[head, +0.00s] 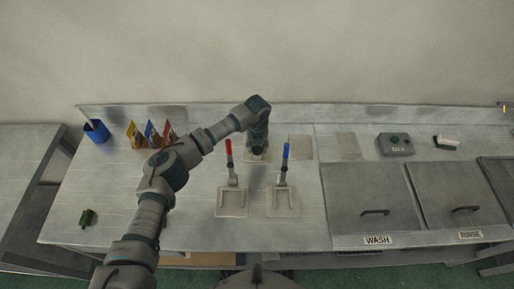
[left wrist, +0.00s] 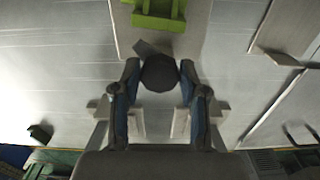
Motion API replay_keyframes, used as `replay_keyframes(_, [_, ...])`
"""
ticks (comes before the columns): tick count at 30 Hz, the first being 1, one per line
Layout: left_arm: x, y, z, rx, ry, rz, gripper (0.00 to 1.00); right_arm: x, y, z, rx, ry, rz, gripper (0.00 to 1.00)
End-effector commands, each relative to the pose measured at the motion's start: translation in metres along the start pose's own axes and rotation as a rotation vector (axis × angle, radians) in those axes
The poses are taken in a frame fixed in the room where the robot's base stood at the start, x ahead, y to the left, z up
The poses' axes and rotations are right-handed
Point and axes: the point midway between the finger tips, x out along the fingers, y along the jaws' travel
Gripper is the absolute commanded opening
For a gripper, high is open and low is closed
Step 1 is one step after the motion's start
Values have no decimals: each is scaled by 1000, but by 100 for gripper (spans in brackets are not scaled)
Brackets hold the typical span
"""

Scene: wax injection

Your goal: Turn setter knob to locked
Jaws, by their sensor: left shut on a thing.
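The setter knob is a dark round knob (left wrist: 160,74) in the left wrist view, on a pale plate below a bright green part (left wrist: 160,12). A dark pointed tab shows at its upper left. My left gripper (left wrist: 159,78) is shut on the knob, one finger on each side. In the head view my left gripper (head: 258,148) reaches down at the back middle of the bench, and the arm hides the knob and most of the green part there. My right gripper is in neither view.
A red-handled lever (head: 229,160) and a blue-handled lever (head: 285,160) stand close in front of the gripper. Lidded WASH (head: 370,196) and RINSE (head: 459,190) tanks and a grey button box (head: 395,144) are at right. A blue cup (head: 97,132) stands at left.

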Motion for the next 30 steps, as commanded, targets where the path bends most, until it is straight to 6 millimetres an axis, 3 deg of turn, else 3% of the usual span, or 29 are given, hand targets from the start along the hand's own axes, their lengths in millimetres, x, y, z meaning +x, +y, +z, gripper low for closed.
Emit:
replay_keyframes(15, [7,-1,-4,478,15,-1,8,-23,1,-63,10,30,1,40])
replay_keyframes(30, [5,0,-4,749,16,-2,8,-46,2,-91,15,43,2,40])
